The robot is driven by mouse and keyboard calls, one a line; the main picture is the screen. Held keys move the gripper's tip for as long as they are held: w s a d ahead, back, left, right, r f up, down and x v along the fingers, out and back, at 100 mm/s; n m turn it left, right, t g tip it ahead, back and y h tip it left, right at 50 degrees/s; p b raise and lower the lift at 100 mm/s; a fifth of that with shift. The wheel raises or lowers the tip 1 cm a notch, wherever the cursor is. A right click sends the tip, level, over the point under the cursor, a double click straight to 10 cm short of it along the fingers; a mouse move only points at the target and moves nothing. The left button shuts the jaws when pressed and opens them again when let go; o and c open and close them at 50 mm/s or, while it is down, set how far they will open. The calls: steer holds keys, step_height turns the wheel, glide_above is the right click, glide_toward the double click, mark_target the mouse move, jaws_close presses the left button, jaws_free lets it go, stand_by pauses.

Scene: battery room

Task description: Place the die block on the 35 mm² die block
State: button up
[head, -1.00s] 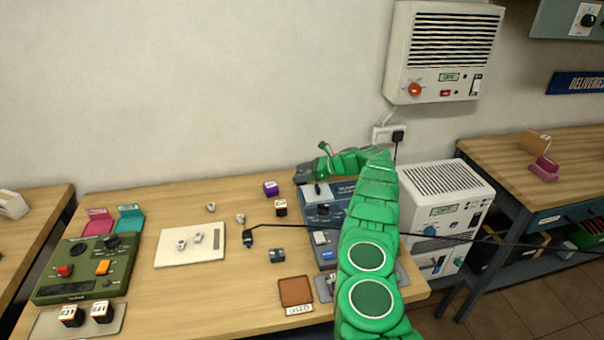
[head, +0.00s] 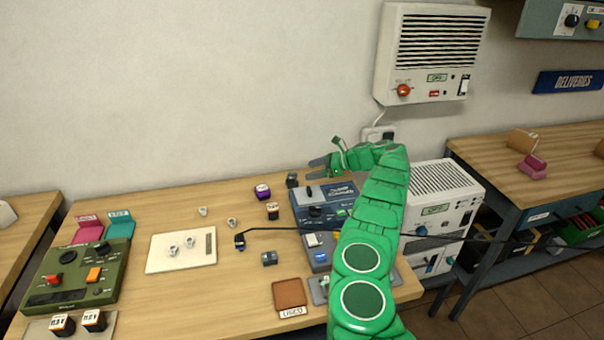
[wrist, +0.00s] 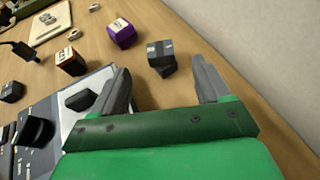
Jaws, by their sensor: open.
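A dark grey block (head: 292,180), one of two that look like die blocks, stands on the bench behind the blue machine. In the wrist view this block (wrist: 161,56) lies just beyond and between my fingertips, apart from them. My gripper (head: 321,165) is open and empty, to its right in the head view; its two fingers also show in the wrist view (wrist: 163,72). A similar dark grey block (head: 269,259) sits on the bench front, left of the machine. I cannot read a 35 mm² mark on either.
A purple block (head: 262,191) and a white-and-orange-topped black block (head: 272,211) stand nearby. The blue machine (head: 318,192) lies beside my arm. A black cable crosses the bench. A brown tray (head: 289,293), pale plate (head: 160,262) and green control box (head: 45,290) occupy other areas.

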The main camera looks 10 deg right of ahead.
steer(key=shift+v, duration=1.7)
